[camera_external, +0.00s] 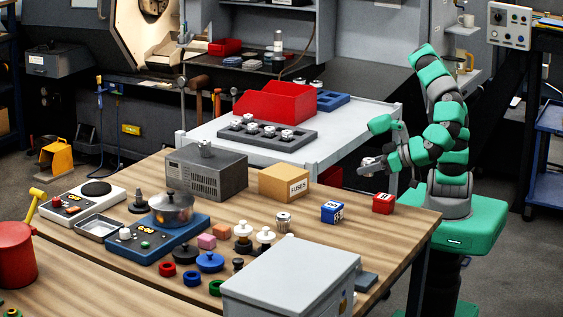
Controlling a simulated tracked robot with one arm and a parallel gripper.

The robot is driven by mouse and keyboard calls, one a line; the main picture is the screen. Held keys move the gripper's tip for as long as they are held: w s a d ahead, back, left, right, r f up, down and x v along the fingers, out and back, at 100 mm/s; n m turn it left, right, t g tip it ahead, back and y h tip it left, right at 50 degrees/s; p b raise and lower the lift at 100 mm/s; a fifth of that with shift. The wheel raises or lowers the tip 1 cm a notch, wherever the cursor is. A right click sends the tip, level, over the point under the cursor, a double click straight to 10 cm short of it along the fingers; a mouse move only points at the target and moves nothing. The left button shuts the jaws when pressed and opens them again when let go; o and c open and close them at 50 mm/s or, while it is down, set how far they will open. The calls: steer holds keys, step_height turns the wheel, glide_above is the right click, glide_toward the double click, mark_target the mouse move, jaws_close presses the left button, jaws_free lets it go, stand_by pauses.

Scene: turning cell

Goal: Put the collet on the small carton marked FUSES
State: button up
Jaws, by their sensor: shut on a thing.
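The small tan carton marked FUSES (273,184) stands on the wooden table, with nothing on its flat top. My gripper (366,168) is in the air to the right of the carton, apart from it and higher. It is shut on a small silvery thing at its fingertips, too small here to tell for sure as the collet. A silvery ridged cylinder (284,221), like a collet, stands on the table in front of the carton. Several more silvery pieces stand in a grey tray (297,143) behind.
A grey instrument box (222,178) stands left of the carton. Blue (332,212) and red (383,203) numbered blocks stand to its right. A large grey case (291,277) fills the front. A red bin (270,102) stands on the grey cart (352,133) behind. The table's right corner is clear.

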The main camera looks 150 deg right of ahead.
steer(key=s+d+r+m+g+p, duration=0.1)
steer(key=s+d+r+g, duration=0.1)
steer(key=d, duration=0.4)
steer(key=s+d+r+m+g+p, duration=0.1)
steer(key=s+d+r+m, duration=0.15)
steer(key=d, duration=0.45)
steer(key=b, duration=0.1)
glide_above(284, 171)
step_height(284, 171, down, 2)
steer(key=shift+f+n+h, duration=0.15)
steer(key=shift+n+h, duration=0.15)
steer(key=shift+n, duration=0.15)
step_height(284, 171, down, 4)
steer(key=shift+r+b, duration=0.25)
steer(key=shift+b, duration=0.8)
steer(key=shift+r, duration=0.1)
steer(key=o, duration=1.1)
steer(key=shift+c, duration=0.2)
